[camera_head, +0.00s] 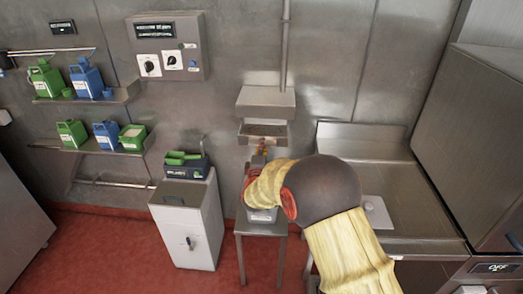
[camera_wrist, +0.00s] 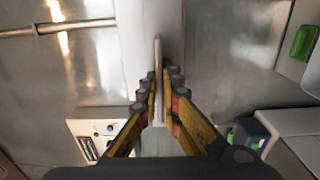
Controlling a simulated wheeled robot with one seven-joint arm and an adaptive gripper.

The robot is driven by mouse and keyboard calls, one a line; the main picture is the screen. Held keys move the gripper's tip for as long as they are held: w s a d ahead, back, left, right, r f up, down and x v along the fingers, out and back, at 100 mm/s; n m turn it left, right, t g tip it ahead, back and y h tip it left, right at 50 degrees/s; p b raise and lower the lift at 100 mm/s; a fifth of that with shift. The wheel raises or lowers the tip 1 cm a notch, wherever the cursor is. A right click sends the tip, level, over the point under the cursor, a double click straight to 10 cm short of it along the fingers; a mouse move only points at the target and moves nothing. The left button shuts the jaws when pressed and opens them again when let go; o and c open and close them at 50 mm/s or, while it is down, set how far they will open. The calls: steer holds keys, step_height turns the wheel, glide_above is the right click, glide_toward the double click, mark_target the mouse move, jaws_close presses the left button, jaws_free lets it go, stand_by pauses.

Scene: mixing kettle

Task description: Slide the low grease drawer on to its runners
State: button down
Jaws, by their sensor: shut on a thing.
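The grease drawer (camera_head: 257,129) is a shallow grey metal tray, open at the top, just below a steel box (camera_head: 266,103) on the back wall. My gripper (camera_head: 261,150) is at the drawer's near side, with its fingers pointing towards the wall. In the wrist view my gripper (camera_wrist: 160,100) is closed on a thin pale upright edge (camera_wrist: 158,60), which seems to be part of the drawer. The runners are hidden, and I cannot tell whether the drawer touches them.
A small steel table (camera_head: 245,229) with a pale container (camera_head: 262,215) stands under my arm. A white cabinet (camera_head: 186,225) with a dark bin (camera_head: 186,168) is to the left. Shelves (camera_head: 100,141) hold green and blue jugs. A steel counter (camera_head: 385,175) is to the right.

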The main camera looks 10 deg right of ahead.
mark_target(265, 133)
steer(key=shift+x, duration=1.75)
steer(key=shift+x, duration=4.45)
steer(key=shift+w+d, duration=0.1)
steer(key=shift+w, duration=0.2)
steer(key=shift+w+f, duration=0.25)
steer(key=shift+f, duration=0.05)
steer(key=c, duration=1.9)
jaws_free()
steer(key=shift+f, duration=0.1)
